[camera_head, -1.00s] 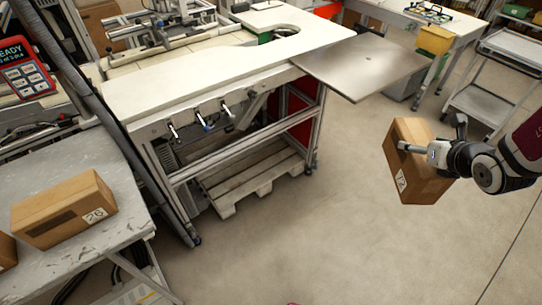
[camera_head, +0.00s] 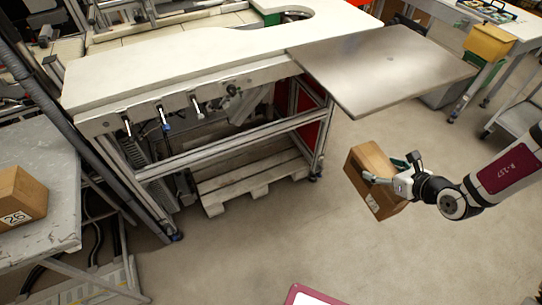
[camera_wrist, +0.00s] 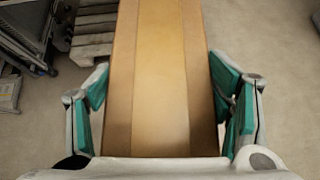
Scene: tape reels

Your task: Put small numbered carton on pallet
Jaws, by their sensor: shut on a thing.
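My gripper (camera_head: 391,178) is shut on a small brown carton (camera_head: 366,172) with a white label, held in the air at the right of the head view. In the wrist view the carton (camera_wrist: 160,75) fills the middle, with the green finger pads of my gripper (camera_wrist: 162,100) on both sides of it. The label's number is too small to read surely now. The wooden pallet (camera_head: 262,176) lies on the floor under the white workbench, left of the carton. Part of the pallet (camera_wrist: 92,35) shows at the upper left in the wrist view.
The workbench (camera_head: 190,55) has a metal side plate (camera_head: 385,75) jutting out above and near the carton. A bench leg (camera_head: 322,140) stands at the pallet's right end. A grey table (camera_head: 45,160) at left bears a carton (camera_head: 18,200) marked 26.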

